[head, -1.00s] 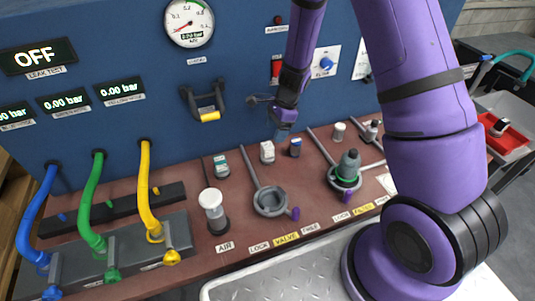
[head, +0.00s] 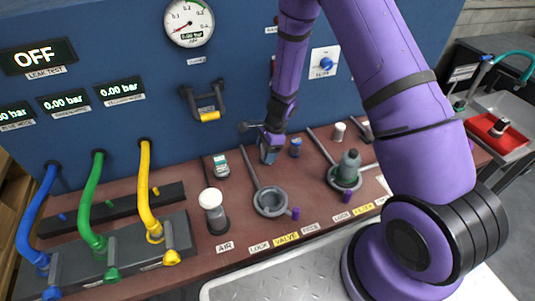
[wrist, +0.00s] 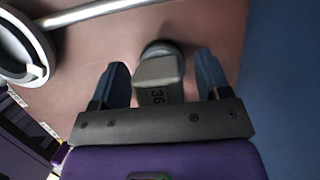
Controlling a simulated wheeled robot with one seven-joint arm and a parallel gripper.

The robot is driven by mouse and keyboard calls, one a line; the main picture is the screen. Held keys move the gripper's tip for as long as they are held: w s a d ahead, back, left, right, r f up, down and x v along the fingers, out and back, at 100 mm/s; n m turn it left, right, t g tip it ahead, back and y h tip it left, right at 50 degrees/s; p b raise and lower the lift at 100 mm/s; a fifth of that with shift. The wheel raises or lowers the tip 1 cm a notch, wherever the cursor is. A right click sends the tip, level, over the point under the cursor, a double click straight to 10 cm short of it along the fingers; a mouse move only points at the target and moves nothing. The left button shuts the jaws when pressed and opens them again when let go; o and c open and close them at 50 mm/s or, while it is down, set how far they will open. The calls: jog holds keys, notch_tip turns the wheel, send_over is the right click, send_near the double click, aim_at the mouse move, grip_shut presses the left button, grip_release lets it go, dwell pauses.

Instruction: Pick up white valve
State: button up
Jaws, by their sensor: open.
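The white valve (wrist: 158,72), a pale block with dark "36" marking on a round grey base, stands upright on the red-brown bench in the wrist view. My gripper (wrist: 163,88) is open, with one blue finger on each side of it; gaps show at both sides, and no grip is visible. In the head view my gripper (head: 268,155) points down over the valve's place and hides most or all of it.
An empty grey ring holder (head: 270,204) with a lever is in front. The blue panel (head: 150,120) rises just behind.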

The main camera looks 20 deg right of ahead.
jog(key=shift+c, duration=0.2)
jog(key=c, duration=1.2)
jog(key=shift+o, duration=0.2)
jog(key=shift+r, duration=0.15)
jog(key=shift+r, duration=1.15)
jog(key=shift+s+d+r, duration=0.3)
jog(key=shift+d+r, duration=0.05)
jog(key=shift+r, duration=0.2)
jog(key=s+d+r, duration=0.1)
jog(key=s+d, duration=0.9)
jog(key=shift+s+d+r, duration=0.2)
jog(key=shift+s+d, duration=0.1)
jog(key=shift+s, duration=0.1)
